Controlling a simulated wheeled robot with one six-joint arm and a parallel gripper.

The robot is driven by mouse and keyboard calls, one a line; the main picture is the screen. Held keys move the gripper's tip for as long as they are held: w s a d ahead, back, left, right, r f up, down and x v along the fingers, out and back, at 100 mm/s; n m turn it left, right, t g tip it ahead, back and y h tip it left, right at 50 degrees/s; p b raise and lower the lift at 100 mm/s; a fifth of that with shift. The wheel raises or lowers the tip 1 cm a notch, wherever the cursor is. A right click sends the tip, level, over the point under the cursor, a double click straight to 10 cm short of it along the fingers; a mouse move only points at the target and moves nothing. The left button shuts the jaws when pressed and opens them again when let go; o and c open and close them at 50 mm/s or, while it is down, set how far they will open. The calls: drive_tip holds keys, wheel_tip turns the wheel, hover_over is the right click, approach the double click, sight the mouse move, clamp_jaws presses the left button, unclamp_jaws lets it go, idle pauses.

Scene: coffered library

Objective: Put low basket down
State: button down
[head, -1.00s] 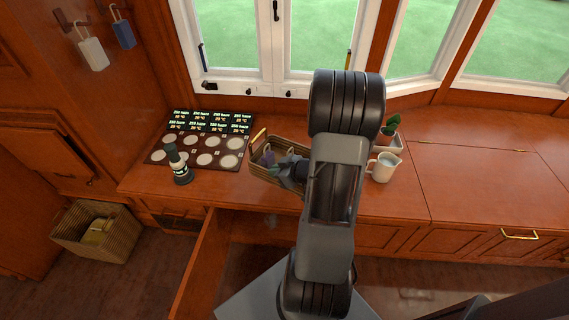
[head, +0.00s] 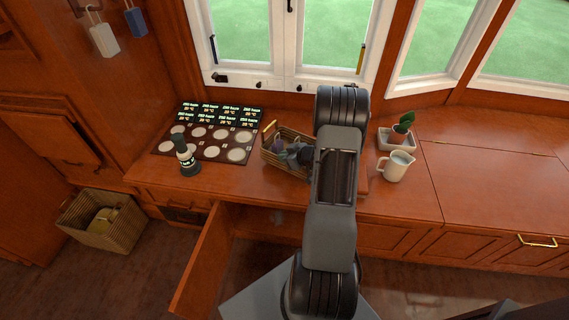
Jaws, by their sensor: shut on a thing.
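The low basket (head: 268,157) is woven tan with a yellow handle at its left end, and sits at or just above the wooden counter (head: 231,180), left of my arm. I cannot tell whether its underside touches the counter. Dark and purplish things lie inside it. My gripper (head: 300,157) is at the basket, partly hidden by my own arm, and is shut on it. The basket's right part is hidden behind the arm.
A dark bottle (head: 187,160) and a panel with round pale discs (head: 213,136) are left of the basket. A white pitcher (head: 397,166) and a potted plant (head: 402,128) stand right of my arm. Another basket (head: 103,220) is on the floor. An open wooden door (head: 203,272) is below the counter.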

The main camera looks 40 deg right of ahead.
sight(284, 169)
drive_tip(key=shift+w+d+f+b, duration=0.1)
drive_tip(key=shift+f+b, duration=0.4)
drive_tip(key=shift+f, duration=1.15)
drive_tip(key=c, duration=1.2)
unclamp_jaws()
drive_tip(key=shift+c, duration=0.2)
